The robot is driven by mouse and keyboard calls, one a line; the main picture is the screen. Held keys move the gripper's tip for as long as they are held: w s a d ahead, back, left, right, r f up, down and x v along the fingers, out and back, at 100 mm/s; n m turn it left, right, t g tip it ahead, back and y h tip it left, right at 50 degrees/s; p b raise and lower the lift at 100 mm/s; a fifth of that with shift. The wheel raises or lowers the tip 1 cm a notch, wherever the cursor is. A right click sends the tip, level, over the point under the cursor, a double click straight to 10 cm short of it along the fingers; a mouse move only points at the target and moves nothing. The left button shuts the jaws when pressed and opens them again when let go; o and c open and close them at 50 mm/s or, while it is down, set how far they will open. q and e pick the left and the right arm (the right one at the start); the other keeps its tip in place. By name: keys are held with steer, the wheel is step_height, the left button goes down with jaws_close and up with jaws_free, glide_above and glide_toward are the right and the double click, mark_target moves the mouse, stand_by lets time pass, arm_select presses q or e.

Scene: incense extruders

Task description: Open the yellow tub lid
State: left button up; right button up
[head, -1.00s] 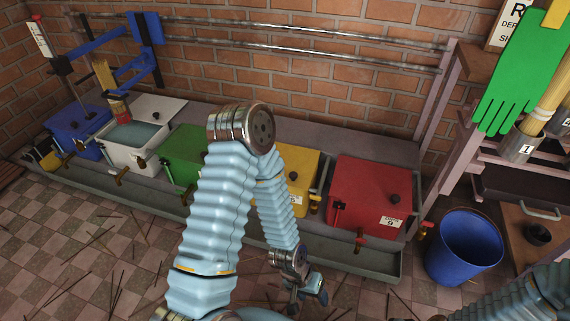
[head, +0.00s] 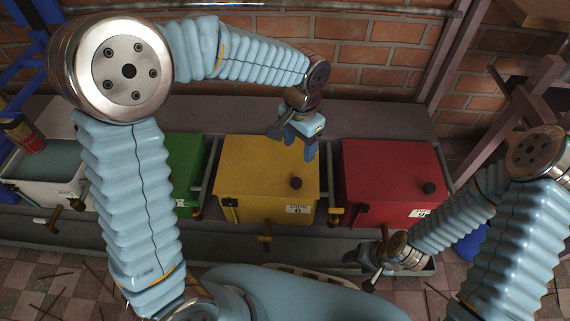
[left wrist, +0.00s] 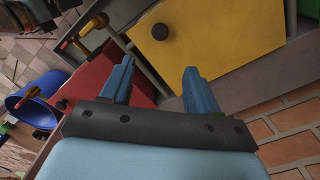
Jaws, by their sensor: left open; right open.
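The yellow tub (head: 262,182) stands in the row of tubs in the middle of the head view. Its lid lies flat and closed, with a dark round knob (head: 296,182) near the front right. The yellow lid also fills the top of the left wrist view (left wrist: 205,40), with its knob (left wrist: 160,32) beyond the fingers. My left gripper (head: 298,140) is open and empty above the back right part of the yellow tub, and its two blue fingers show in the left wrist view (left wrist: 160,85). My right gripper (head: 366,268) is low in front of the red tub; its fingers are small and partly unclear.
A red tub (head: 385,180) stands right of the yellow one, a green tub (head: 185,165) and a white tub (head: 45,175) left. Pipes and taps stand between and before them. A brick wall (head: 385,75) and metal rail (head: 300,8) are behind. A blue bucket (left wrist: 35,100) is beyond the red tub.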

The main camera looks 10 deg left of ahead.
mark_target(298, 181)
arm_select(q)
step_height(298, 181, down, 14)
steer(key=b, duration=0.3)
steer(key=shift+r, duration=0.25)
jaws_close()
